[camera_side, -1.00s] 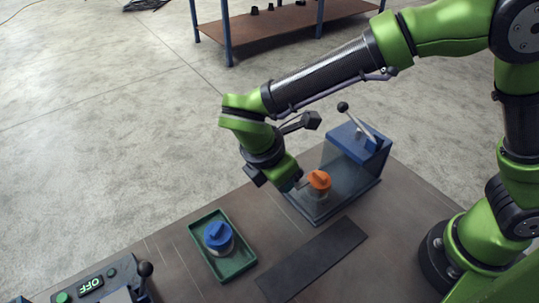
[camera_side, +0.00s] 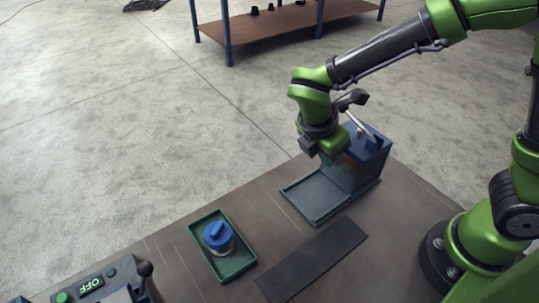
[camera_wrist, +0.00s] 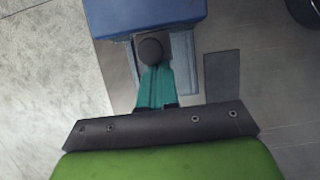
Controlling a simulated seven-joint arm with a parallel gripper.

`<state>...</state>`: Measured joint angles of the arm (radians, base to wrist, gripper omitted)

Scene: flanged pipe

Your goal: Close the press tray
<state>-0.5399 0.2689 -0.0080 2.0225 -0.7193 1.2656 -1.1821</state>
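The press (camera_side: 372,150) is a blue block with a lever at the right back of the bench; its blue top also shows in the wrist view (camera_wrist: 150,12). A flat grey base with raised rims (camera_side: 312,197) extends from its front and is bare. My gripper (camera_side: 335,160) is low at the front of the press. In the wrist view its teal fingers (camera_wrist: 154,75) lie close together, with nothing seen between them. A round black knob (camera_wrist: 150,50) shows beyond their tips.
A green tray (camera_side: 248,268) holds a blue-topped piece (camera_side: 218,236) at the left. A dark flat strip (camera_side: 312,260) lies in front. A control box reading OFF (camera_side: 90,285) is at the lower left. The bench between tray and press is clear.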

